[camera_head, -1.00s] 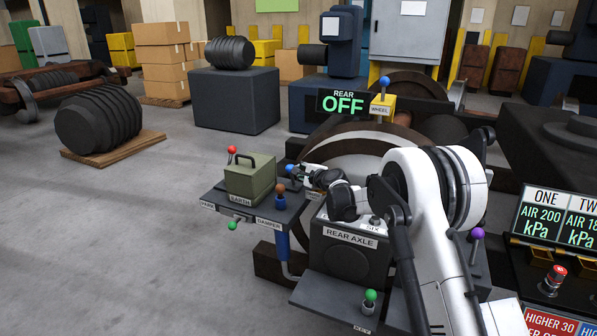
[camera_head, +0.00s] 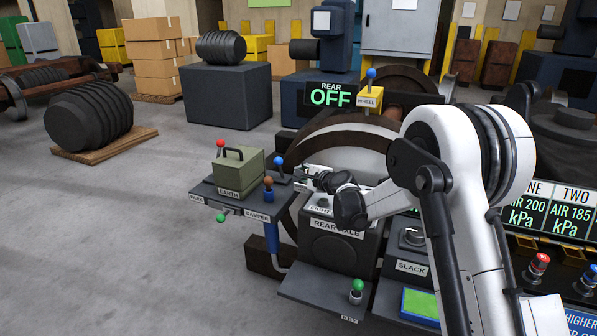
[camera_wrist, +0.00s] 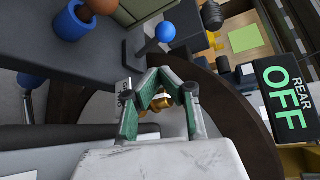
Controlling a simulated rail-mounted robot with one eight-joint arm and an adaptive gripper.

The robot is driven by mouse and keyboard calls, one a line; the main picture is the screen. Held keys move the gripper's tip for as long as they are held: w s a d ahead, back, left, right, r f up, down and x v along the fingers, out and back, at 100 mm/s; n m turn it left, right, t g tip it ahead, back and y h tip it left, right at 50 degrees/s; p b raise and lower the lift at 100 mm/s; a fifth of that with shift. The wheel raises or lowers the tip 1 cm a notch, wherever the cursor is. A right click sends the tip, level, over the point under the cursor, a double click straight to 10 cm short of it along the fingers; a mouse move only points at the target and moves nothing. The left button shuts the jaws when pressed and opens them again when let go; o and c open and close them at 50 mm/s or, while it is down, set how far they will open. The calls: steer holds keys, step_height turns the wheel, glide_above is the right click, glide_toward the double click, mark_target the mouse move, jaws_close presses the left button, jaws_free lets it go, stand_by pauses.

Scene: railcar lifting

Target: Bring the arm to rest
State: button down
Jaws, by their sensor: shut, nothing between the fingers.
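My white arm reaches from the lower right to the control stand in the head view. My gripper (camera_wrist: 160,80) has its green fingers drawn together in the wrist view, with nothing between them. In the head view its tip (camera_head: 300,171) is near the blue-knobbed lever (camera_head: 279,162), to the right of it. In the wrist view the blue knob (camera_wrist: 165,32) is ahead of the fingers, apart from them. The REAR AXLE box (camera_head: 340,246) stands under my wrist.
A side shelf holds the green EARTH box (camera_head: 240,170), a red knob (camera_head: 220,144) and a brown DAMPER knob (camera_head: 268,182). The REAR OFF display (camera_head: 330,95) and yellow WHEEL box (camera_head: 370,97) stand behind. A green KEY knob (camera_head: 357,285) is low in front.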

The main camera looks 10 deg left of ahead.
steer(key=s+d+r+n+g+h+p, duration=0.1)
steer(key=s+d+r+n+h+p, duration=0.2)
steer(key=s+d+r, duration=0.65)
steer(key=s+d+r+n+g+h+p, duration=0.1)
steer(key=s+d+r+n+p, duration=0.35)
steer(key=s+r, duration=0.75)
steer(key=s+d+f+n+g+h+p, duration=0.1)
steer(key=s+d+n+h, duration=0.1)
steer(key=s+d, duration=0.4)
steer(key=s+d+n+h+p, duration=0.1)
steer(key=s+d, duration=0.5)
steer(key=s, duration=0.9)
steer(key=s+d+f+n+g+h+p, duration=0.1)
steer(key=s+d+n+h+p, duration=0.1)
steer(key=s+d, duration=0.4)
steer(key=s+n, duration=0.1)
steer(key=s, duration=0.4)
steer(key=shift+s+f+g+h, duration=0.3)
steer(key=shift+s+f+h, duration=0.05)
steer(key=shift+h, duration=0.05)
